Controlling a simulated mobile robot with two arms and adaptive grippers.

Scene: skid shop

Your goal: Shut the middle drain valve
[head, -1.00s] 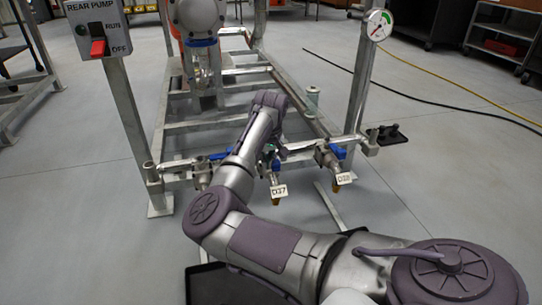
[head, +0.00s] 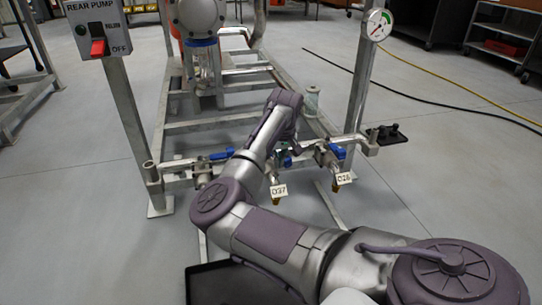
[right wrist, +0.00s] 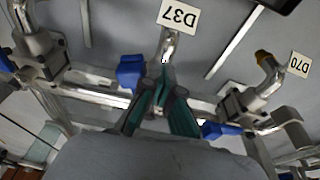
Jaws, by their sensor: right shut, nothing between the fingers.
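The middle drain valve sits on the front rail of the skid, with a D37 tag (head: 279,190) hanging below it. Its blue handle (head: 283,160) shows beside my right arm in the head view, and a blue handle (right wrist: 131,72) stands left of the fingers in the right wrist view. My right gripper (right wrist: 164,86) is shut and empty, its teal fingertips close together at the middle valve beside that handle. I cannot tell whether they touch it. In the head view my arm largely hides the gripper and part of the valve. My left gripper is out of view.
A tagged right valve with a blue handle (head: 337,152) and a left valve with a blue handle (head: 221,155) flank the middle one. A switch box (head: 97,27) and a gauge (head: 378,25) stand on posts. A black tray (head: 215,285) lies below.

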